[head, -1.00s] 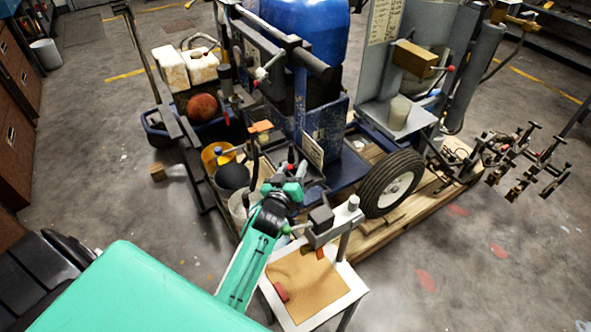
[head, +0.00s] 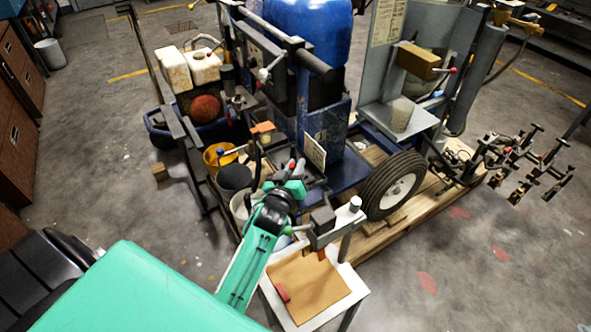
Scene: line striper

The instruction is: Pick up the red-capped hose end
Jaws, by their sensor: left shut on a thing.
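The red-capped hose end (head: 292,165) shows as a small red spot between the fingers of my left gripper (head: 293,168), beside the blue line striper (head: 328,140). My left gripper is shut on it. The teal wrist and the fingers hide most of the hose end. A dark hose (head: 256,163) arches up just left of the gripper. My right gripper is out of view.
Buckets (head: 234,176) stand on the pallet to the left. A wheel (head: 393,184) is to the right.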

